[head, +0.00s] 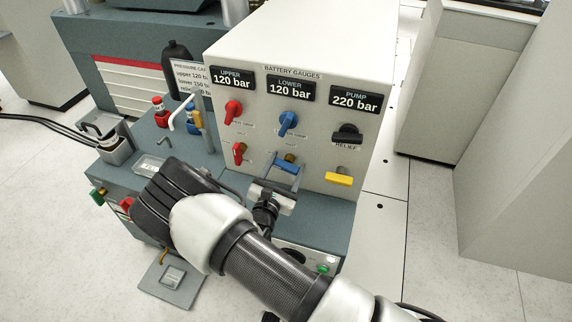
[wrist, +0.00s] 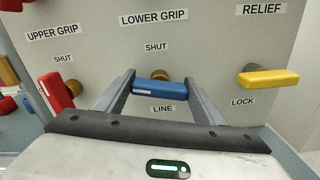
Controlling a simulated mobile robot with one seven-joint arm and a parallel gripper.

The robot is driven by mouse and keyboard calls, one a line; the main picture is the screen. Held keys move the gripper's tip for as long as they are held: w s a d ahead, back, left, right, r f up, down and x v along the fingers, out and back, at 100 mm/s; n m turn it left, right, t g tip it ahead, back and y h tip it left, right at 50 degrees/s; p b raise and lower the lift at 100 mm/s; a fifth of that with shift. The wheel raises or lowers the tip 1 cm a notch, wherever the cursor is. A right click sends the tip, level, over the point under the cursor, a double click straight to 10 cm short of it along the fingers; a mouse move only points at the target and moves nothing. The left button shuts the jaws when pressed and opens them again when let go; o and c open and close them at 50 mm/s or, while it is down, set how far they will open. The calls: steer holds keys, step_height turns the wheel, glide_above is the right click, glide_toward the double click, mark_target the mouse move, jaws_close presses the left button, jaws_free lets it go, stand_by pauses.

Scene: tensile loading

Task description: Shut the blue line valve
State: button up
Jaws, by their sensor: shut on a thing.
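The blue line valve handle (wrist: 160,89) lies about level on the panel in the wrist view, with a brass stem behind it. The word SHUT is above it and LINE is below it. My gripper (wrist: 161,91) has one finger at each end of the handle and is shut on it. In the head view the blue handle (head: 288,168) is under the blue regulator knob, and my gripper (head: 285,169) reaches it from the front. The fingers partly cover it there.
A red handle (wrist: 57,91) is close on the left and a yellow handle (wrist: 268,79) on the right. Above, the panel has a red knob (head: 233,111), a blue knob (head: 288,122) and a black knob (head: 347,133). The gauges read 120, 120 and 220 bar.

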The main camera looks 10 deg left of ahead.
steer(key=m, duration=0.3)
steer(key=shift+d+m, duration=0.1)
steer(key=shift+m, duration=0.3)
steer(key=m, duration=0.3)
steer(key=shift+f+m, duration=0.1)
steer(key=shift+m, duration=0.2)
steer(key=m, duration=0.4)
steer(key=shift+d+f, duration=0.1)
steer(key=shift+f, duration=0.05)
steer(key=shift+s+m+b, duration=0.1)
steer(key=shift+m+b, duration=0.35)
steer(key=shift+m, duration=1.25)
steer(key=o, duration=1.1)
steer(key=shift+c, duration=0.2)
steer(key=s+a+p, duration=0.2)
steer(key=s, duration=1.5)
steer(key=shift+s+a, duration=0.15)
steer(key=shift+a, duration=0.1)
